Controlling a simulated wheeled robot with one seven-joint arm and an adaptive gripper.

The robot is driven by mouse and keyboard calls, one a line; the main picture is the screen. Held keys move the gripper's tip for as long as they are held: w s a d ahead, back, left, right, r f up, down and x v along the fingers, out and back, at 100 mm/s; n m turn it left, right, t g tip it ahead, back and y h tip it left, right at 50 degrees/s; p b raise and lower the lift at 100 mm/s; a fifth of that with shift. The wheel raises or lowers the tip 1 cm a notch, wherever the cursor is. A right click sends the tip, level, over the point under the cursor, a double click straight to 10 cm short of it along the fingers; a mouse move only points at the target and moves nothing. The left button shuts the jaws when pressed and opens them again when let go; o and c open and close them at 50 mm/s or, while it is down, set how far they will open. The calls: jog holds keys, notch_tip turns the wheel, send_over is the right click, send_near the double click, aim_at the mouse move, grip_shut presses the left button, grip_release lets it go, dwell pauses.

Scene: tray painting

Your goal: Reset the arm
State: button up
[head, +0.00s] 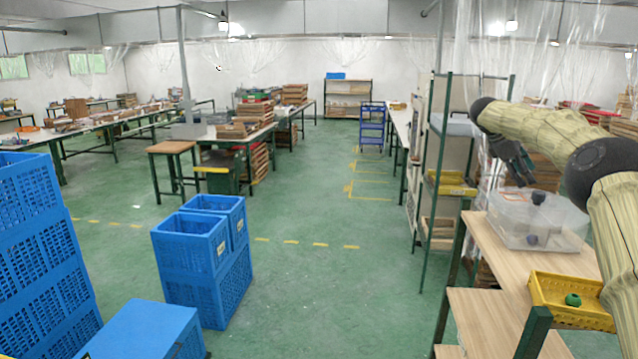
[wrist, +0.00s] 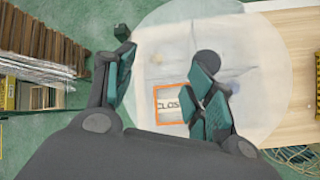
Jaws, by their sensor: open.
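My arm reaches in from the right in the head view. My gripper (head: 516,166) hangs above a clear plastic box (head: 509,232), pointing down. In the wrist view its two green-padded fingers (wrist: 165,62) are spread apart, with nothing visible held between them. The pale, see-through box (wrist: 165,30) lies below them, with an orange-framed label whose letters are partly hidden by a finger. Small dark objects (head: 532,239) show in or on the box; their shape is unclear.
The box stands on a light wooden table (head: 487,246). A yellow tray (head: 575,318) with a green object (head: 573,299) sits nearer on it. A green-posted rack (head: 447,150) stands behind. Blue crates (head: 190,262) stand on the left, and the middle floor is clear.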

jog(key=w+a+f+n+t+h, duration=0.2)
jog(key=w+a+n+t+h, duration=0.25)
jog(key=n, duration=0.55)
jog(key=w+a+f+n+t+h, duration=0.25)
jog(key=w+a+n+t, duration=0.2)
jog(key=a+n, duration=0.5)
jog(key=a+f+n+t+y, duration=0.3)
jog(key=a+f+n, duration=0.3)
jog(key=f+n, duration=0.6)
jog(key=s+a+f+n+y+b, duration=0.1)
jog(key=s+a+f+n+y, duration=0.35)
jog(key=f, duration=0.75)
jog(key=s+a+f+n+y+b, duration=0.1)
jog(key=s+a+f+n, duration=0.45)
jog(key=f, duration=0.75)
jog(key=s+a+f+n+g+y+b, duration=0.1)
jog(key=s+a+f+n+g+y, duration=0.3)
jog(key=s+f, duration=0.95)
jog(key=s+a+f+n+y+b, duration=0.15)
jog(key=s+f+n, duration=0.7)
jog(key=s, duration=0.85)
jog(key=s+a+f+n+g+b, duration=0.1)
jog(key=s+f+n+g, duration=0.1)
jog(key=s, duration=1.5)
jog(key=s+a+f+n+g+y+b, duration=0.1)
jog(key=s+f+n+g, duration=0.2)
jog(key=s, duration=1.5)
jog(key=shift+s+a+f+n+g+b, duration=0.3)
jog(key=shift+n+g, duration=0.4)
jog(key=shift+g, duration=0.4)
